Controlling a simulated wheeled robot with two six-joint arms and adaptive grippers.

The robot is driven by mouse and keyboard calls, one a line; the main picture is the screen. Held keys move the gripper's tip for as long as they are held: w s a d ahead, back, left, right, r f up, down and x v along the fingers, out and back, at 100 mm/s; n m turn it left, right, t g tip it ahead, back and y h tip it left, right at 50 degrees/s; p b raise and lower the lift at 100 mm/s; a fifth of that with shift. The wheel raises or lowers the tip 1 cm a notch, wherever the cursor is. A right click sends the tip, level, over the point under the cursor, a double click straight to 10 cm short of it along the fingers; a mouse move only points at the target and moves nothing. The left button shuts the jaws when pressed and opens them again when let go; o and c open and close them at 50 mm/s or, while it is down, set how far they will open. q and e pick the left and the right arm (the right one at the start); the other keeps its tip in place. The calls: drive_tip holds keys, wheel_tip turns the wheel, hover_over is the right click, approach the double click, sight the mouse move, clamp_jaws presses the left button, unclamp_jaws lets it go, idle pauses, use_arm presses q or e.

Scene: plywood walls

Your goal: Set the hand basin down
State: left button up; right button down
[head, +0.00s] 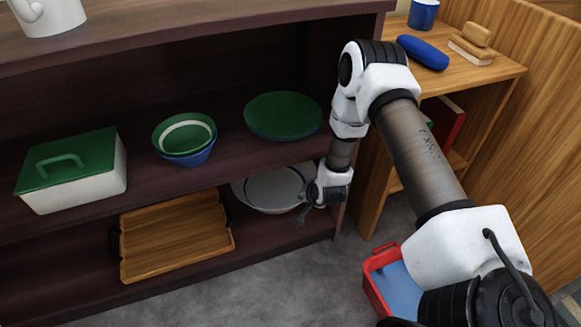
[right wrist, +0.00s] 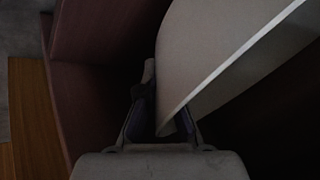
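The hand basin (head: 268,190) is a wide white bowl with a thin dark line inside its rim. It is at the right end of the lower shelf (head: 75,275), partly under the shelf above. I cannot tell whether its base touches the board. My right gripper (head: 301,214) is at its right front edge, with the fingers on either side of the rim and seemingly shut on it. The basin's pale wall and rim (right wrist: 235,75) run between the fingers of my right gripper (right wrist: 167,118) in the right wrist view. My left gripper is out of view.
A wooden tray (head: 178,238) lies left of the basin. The shelf above holds a green-lidded box (head: 72,170), stacked bowls (head: 185,138) and a green dish (head: 283,115). A side panel stands close right of my gripper. A red crate (head: 378,290) is on the floor.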

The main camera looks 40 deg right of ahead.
wheel_tip(320, 180, down, 8)
drive_tip(key=b, duration=0.3)
drive_tip(key=shift+r+b, duration=0.15)
drive_tip(key=shift+b, duration=0.15)
drive_tip(key=shift+r, duration=0.2)
drive_tip(key=shift+f, duration=0.1)
drive_tip(key=c, duration=1.7)
unclamp_jaws()
drive_tip(key=shift+f, duration=0.1)
drive_tip(key=o, duration=0.4)
